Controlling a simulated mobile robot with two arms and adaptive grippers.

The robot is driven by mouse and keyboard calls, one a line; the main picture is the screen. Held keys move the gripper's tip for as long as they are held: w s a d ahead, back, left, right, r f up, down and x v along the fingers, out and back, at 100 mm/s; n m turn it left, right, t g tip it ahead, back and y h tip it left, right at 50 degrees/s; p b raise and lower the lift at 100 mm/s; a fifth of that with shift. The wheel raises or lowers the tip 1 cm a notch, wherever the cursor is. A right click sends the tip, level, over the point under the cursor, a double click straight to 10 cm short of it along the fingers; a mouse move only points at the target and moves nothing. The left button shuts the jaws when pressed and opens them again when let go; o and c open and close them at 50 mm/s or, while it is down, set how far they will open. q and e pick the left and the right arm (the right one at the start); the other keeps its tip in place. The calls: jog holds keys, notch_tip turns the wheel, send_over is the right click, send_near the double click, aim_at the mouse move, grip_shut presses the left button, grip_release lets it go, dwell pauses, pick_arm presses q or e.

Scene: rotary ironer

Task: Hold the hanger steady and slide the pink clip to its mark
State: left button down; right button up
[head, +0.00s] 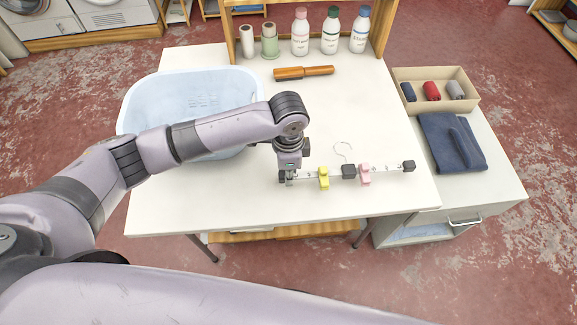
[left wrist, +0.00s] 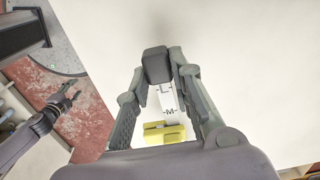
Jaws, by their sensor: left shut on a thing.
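The hanger (head: 395,170) lies on the white table, a pale bar with dark end blocks, a dark middle block and a wire hook (head: 343,150). The pink clip (head: 365,174) sits on the bar just right of the middle block. A yellow clip (head: 323,177) sits left of it. My left gripper (head: 287,178) is shut on the hanger's left end; in the left wrist view its fingers (left wrist: 160,85) flank the dark end block (left wrist: 156,65). Marks L and M show on the bar there, with the yellow clip (left wrist: 165,133) beside M. My right gripper (left wrist: 72,92) is apart from the hanger, its fingers spread and empty.
A pale blue basin (head: 135,115) stands at the table's left. A wooden roller (head: 304,72) and several bottles (head: 300,35) are at the back. A tray of rolled cloths (head: 468,102) and folded dark cloth (head: 450,145) lie right. Table around the pink clip is clear.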

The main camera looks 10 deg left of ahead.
pick_arm(q)
jog(key=shift+f, duration=1.4)
jog(key=c, duration=1.6)
grip_release()
jog(key=shift+r+p, duration=0.35)
jog(key=shift+p, duration=0.4)
jog(key=shift+c, duration=0.4)
